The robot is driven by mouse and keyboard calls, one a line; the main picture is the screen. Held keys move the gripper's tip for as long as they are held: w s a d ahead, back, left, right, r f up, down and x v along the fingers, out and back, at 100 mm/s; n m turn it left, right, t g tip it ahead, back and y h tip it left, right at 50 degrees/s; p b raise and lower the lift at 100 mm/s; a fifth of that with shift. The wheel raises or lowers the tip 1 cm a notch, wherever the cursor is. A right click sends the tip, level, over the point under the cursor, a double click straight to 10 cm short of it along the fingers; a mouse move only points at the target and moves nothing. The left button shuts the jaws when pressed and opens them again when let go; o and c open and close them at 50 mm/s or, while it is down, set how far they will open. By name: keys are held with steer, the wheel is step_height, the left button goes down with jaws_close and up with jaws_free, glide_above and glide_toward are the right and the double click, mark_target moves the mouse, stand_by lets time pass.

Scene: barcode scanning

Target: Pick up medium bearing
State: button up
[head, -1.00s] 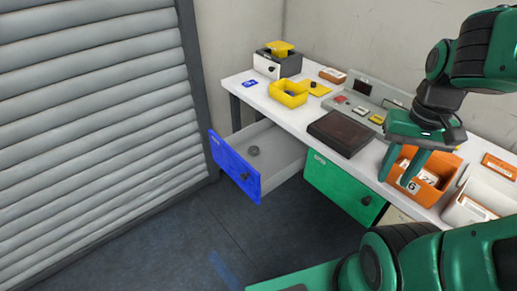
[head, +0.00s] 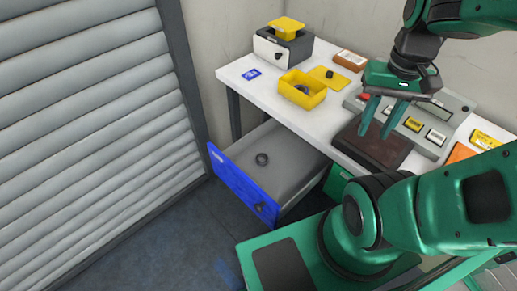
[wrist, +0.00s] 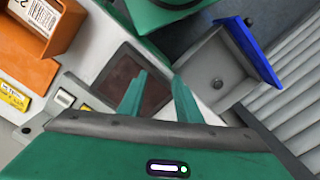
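A dark ring-shaped bearing (head: 262,159) lies on the floor of the open blue-fronted drawer (head: 290,165). In the wrist view the bearing (wrist: 217,84) is a small dark spot in the drawer (wrist: 235,60). Another dark ring-like part (head: 303,89) sits in the yellow bin (head: 318,99) on the table; I cannot tell its size class. My gripper (head: 378,133) is open and empty, above the dark brown pad (head: 372,148), to the right of the drawer. It also shows in the wrist view (wrist: 158,88) with its fingers apart.
A grey panel with coloured labels (head: 430,118) lies behind the pad. A white-and-black box with a yellow top (head: 282,48) stands at the back left. An orange bin (wrist: 50,35) is at the wrist view's upper left. The drawer is otherwise clear.

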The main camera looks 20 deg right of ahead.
steer(key=shift+w+a, duration=0.25)
steer(key=shift+w, duration=0.25)
steer(key=o, duration=0.5)
steer(key=shift+s+r, duration=0.1)
steer(key=shift+s, duration=0.1)
steer(key=shift+o, duration=1.4)
steer(key=shift+w+a+r+n, duration=0.2)
steer(key=shift+w+n, duration=0.05)
steer(key=shift+n, duration=0.15)
steer(key=n, duration=1.7)
glide_above(262, 158)
step_height(262, 158, down, 22)
steer(key=f, duration=0.4)
steer(key=shift+w+a+f, duration=0.1)
steer(key=shift+a+f, duration=0.1)
steer(key=shift+a, duration=0.05)
steer(key=shift+d+f, duration=0.2)
steer(key=shift+f, duration=3.1)
